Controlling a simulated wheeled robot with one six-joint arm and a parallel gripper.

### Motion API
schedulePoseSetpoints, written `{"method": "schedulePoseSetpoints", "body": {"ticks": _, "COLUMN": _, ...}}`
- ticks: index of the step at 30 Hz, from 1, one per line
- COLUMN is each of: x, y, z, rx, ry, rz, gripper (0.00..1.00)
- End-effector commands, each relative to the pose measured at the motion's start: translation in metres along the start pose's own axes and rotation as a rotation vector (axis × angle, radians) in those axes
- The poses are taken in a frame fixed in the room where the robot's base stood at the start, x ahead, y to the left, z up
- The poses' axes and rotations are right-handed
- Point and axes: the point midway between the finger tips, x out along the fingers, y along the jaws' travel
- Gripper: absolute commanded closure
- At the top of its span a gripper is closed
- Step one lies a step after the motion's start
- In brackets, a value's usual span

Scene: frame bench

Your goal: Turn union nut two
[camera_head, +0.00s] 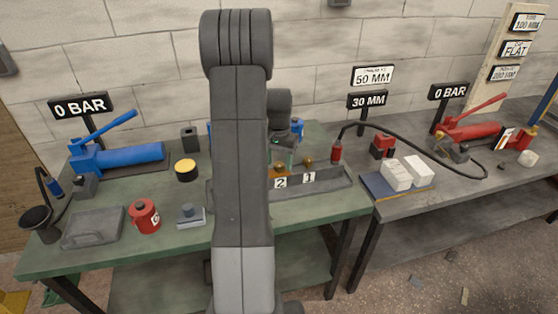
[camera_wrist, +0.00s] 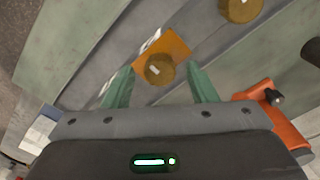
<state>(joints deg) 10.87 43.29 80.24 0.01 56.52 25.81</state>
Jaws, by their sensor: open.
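Union nut two is a round brass nut with a white mark, seen in the wrist view (camera_wrist: 158,72) on an orange plate (camera_wrist: 178,45). I cannot tell how far the fingertips are above the rail. A second brass nut (camera_wrist: 240,8) lies at the top; in the head view it (camera_head: 308,161) is behind label 1 (camera_head: 309,177).
An orange-red part with a dark knob (camera_wrist: 268,112) sits right of my gripper. On the green bench (camera_head: 130,256) are a blue pump (camera_head: 130,155), a red cylinder (camera_head: 145,216) and a grey tray (camera_head: 93,229). White blocks (camera_head: 396,175) and a red pump (camera_head: 470,130) are on the right bench.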

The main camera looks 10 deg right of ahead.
Motion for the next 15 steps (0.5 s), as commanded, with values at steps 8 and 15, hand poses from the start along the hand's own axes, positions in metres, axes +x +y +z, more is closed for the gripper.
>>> {"method": "schedulePoseSetpoints", "body": {"ticks": 8, "x": 0.0045, "y": -0.0001, "z": -0.0001, "rx": 0.000, "ry": 0.001, "rz": -0.001, "gripper": 0.48}}
{"method": "schedulePoseSetpoints", "body": {"ticks": 15, "x": 0.0043, "y": -0.0001, "z": -0.0001, "rx": 0.000, "ry": 0.001, "rz": -0.001, "gripper": 0.79}}
